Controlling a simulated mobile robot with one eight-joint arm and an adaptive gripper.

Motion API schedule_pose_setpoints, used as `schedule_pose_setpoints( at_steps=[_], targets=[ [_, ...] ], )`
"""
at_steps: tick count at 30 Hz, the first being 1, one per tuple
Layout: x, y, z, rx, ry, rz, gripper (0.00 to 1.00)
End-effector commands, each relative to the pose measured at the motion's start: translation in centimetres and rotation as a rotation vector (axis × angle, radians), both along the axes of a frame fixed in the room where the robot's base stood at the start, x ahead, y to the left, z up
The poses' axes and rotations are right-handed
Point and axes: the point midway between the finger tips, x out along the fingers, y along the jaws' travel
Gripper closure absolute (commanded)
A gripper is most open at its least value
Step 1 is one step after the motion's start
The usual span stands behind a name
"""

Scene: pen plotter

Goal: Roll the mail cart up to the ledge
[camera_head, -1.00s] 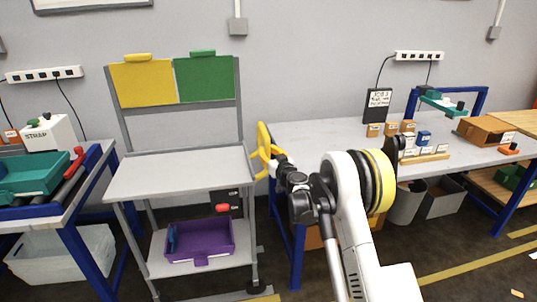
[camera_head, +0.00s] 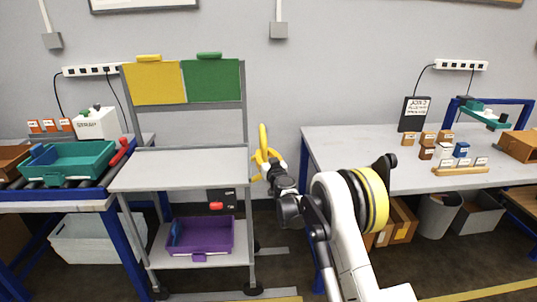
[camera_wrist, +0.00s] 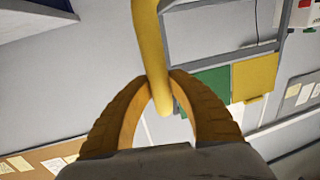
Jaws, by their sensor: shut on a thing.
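The mail cart is a grey trolley with a flat upper shelf (camera_head: 180,170), left of centre in the head view. A yellow panel (camera_head: 153,84) and a green panel (camera_head: 212,81) stand on its back frame. A yellow handle (camera_head: 263,138) rises at its right side. My gripper (camera_head: 270,170) is shut on this handle; the wrist view shows the yellow bar (camera_wrist: 148,45) between my two fingers (camera_wrist: 163,88). The lower shelf (camera_head: 190,259) carries a purple bin (camera_head: 200,238). I cannot tell which surface is the ledge.
A blue-framed bench with a teal tray (camera_head: 68,163) is close at the cart's left. A grey-topped table (camera_head: 350,155) stands to the right, with a floor gap between it and the cart. Grey strips (camera_head: 274,251) lie on the floor beside the cart.

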Motion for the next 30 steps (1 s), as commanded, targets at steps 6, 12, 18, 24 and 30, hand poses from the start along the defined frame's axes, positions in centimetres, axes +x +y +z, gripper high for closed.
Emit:
schedule_pose_setpoints(
  at_steps=[6, 12, 18, 24, 30],
  targets=[
    [-0.1, 0.5, 0.0, 0.001, 0.0, 0.009, 1.0],
    [-0.1, 0.4, 0.0, 0.001, 0.0, 0.007, 0.55],
    [-0.1, 0.3, 0.0, 0.001, 0.0, 0.005, 0.55],
    [-1.5, -0.1, 0.0, 0.001, 0.0, 0.004, 0.55],
    [-5.8, -0.9, 0.0, 0.001, 0.0, 0.005, 0.55]
  ],
)
